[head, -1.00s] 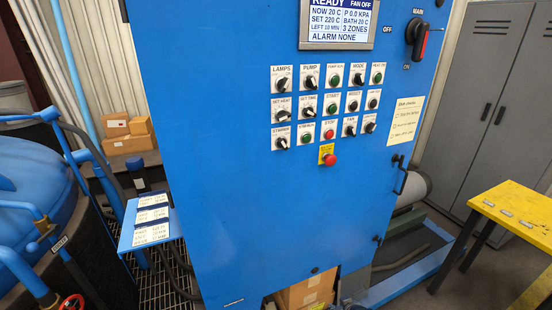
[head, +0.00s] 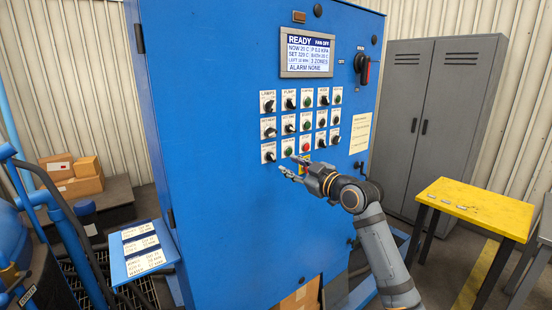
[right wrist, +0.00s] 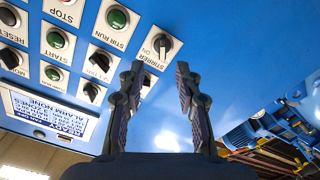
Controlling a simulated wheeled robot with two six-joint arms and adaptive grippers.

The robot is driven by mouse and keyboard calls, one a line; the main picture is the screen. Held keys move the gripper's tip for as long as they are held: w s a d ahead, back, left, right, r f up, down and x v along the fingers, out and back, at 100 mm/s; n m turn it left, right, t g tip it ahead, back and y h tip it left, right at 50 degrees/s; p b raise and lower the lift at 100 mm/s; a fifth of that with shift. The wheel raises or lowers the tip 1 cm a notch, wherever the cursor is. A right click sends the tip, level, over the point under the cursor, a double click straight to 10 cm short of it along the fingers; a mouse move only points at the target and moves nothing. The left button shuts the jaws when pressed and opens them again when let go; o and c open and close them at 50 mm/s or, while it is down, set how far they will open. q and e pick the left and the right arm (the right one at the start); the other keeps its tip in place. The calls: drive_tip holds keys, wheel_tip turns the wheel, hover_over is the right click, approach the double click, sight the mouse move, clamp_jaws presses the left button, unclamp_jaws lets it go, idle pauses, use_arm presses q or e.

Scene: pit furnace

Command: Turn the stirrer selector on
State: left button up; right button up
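The stirrer selector (head: 269,157) is a black knob on a white plate at the lower left of the blue cabinet's control panel. In the right wrist view, which is upside down, the stirrer selector (right wrist: 161,46) lies just beyond my fingertips, its label readable. Its knob has a pale pointer line; I cannot tell for certain which setting it marks. My right gripper (head: 291,168) is in front of the panel, just right of and below the selector in the head view. In the wrist view the right gripper (right wrist: 160,68) has its fingers apart with nothing between them.
The green stirrer-run button (right wrist: 117,18) sits beside the selector. The red stop button (head: 305,145) and several other knobs are close by. A label shelf (head: 146,250) juts from the cabinet's left side. A yellow table (head: 476,207) and grey locker (head: 433,120) stand at right.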

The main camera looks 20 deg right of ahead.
sight(273, 158)
drive_tip(key=p+x, duration=0.1)
drive_tip(key=x, duration=0.3)
drive_tip(key=p+x, duration=0.1)
drive_tip(key=x, duration=0.2)
drive_tip(key=shift+w+a+r, duration=0.1)
drive_tip(key=shift+w+a, duration=0.15)
drive_tip(key=shift+a, duration=0.1)
drive_tip(key=shift+w, duration=0.15)
use_arm(q)
drive_tip(key=r, duration=0.1)
drive_tip(key=a+r, duration=0.1)
drive_tip(key=r, duration=0.1)
use_arm(e)
drive_tip(key=shift+a, duration=0.1)
use_arm(q)
drive_tip(key=shift+d, duration=0.1)
use_arm(e)
clamp_jaws()
